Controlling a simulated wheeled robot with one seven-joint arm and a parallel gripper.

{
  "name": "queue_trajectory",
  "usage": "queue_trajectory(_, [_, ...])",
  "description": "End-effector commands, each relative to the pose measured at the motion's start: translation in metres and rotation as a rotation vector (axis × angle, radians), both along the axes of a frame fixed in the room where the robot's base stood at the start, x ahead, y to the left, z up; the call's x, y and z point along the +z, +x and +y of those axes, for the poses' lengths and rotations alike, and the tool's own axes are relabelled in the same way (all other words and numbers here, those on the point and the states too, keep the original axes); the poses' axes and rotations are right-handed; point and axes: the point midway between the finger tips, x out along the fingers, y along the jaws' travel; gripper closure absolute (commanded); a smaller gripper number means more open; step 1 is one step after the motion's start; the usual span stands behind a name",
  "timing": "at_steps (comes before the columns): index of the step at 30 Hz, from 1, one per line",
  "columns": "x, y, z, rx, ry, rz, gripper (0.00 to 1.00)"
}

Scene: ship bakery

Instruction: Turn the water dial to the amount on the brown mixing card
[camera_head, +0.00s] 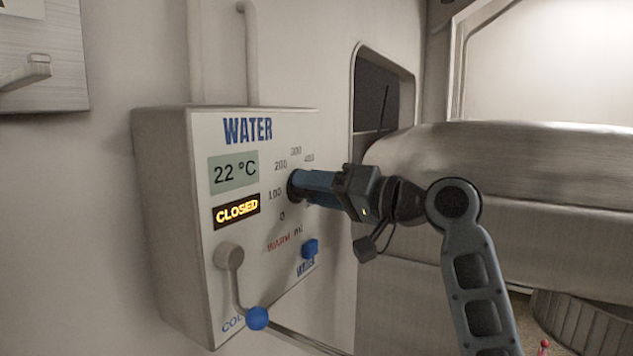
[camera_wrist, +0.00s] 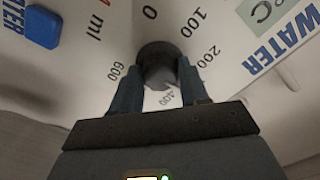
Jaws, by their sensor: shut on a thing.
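The water dial (camera_head: 293,186) is a dark round knob on the front of the wall-mounted WATER box (camera_head: 160,200). Numbers 0, 100, 200, 300 and 400 ring it in the head view. In the wrist view the dial (camera_wrist: 158,54) sits between my fingers, with 0, 100, 200, 400 and 600 around it. My gripper (camera_head: 303,186) is shut on the dial; it also shows in the wrist view (camera_wrist: 158,82). The dial's pointer mark cannot be made out. The brown mixing card is not in view.
The box shows a "22 °C" display (camera_head: 234,171) and a lit "CLOSED" sign (camera_head: 237,211). Below are a blue WATER button (camera_head: 310,248) and a lever with a blue ball (camera_head: 257,318). A large metal machine (camera_head: 510,160) stands close on the right.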

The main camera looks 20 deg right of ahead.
Motion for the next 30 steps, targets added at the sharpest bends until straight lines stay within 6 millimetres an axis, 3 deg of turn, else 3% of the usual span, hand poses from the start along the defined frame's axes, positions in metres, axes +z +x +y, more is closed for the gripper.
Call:
queue_trajectory(14, [-0.0009,0.0005,-0.0001,-0.001,0.012,0.009,0.86])
queue_trajectory(15, [-0.0009,0.0005,-0.0001,-0.001,0.012,0.009,0.54])
queue_trajectory(23, [-0.0003,0.0002,-0.0001,0.000,0.011,0.008,0.30])
queue_trajectory(30, [-0.0002,-0.0007,-0.0009,-0.001,0.011,0.007,0.30])
